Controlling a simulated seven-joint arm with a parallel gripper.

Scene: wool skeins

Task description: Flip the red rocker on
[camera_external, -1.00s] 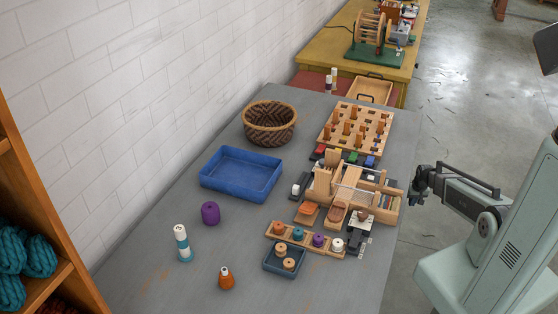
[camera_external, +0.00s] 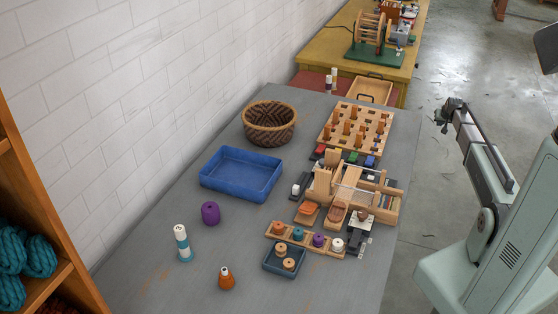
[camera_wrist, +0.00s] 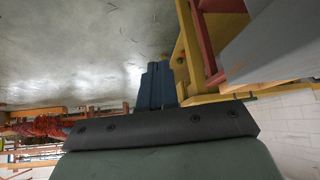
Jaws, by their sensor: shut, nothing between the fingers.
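A row of small coloured blocks lies in front of the wooden peg board, with a red one (camera_external: 319,152) at its left end, then green (camera_external: 352,157) and blue (camera_external: 370,161). The red one looks like the red rocker, but it is too small to tell its tilt. My gripper (camera_external: 446,106) is off the right side of the grey table, over the floor, well apart from the row. In the wrist view its two dark fingers (camera_wrist: 158,70) are together with nothing between them. The red rocker cannot be made out in the wrist view.
The peg board (camera_external: 345,132) and a wooden loom-like frame (camera_external: 358,192) flank the row closely. A wicker basket (camera_external: 270,137) and a blue tray (camera_external: 205,181) stand to the left. The yellow table (camera_external: 328,48) is behind.

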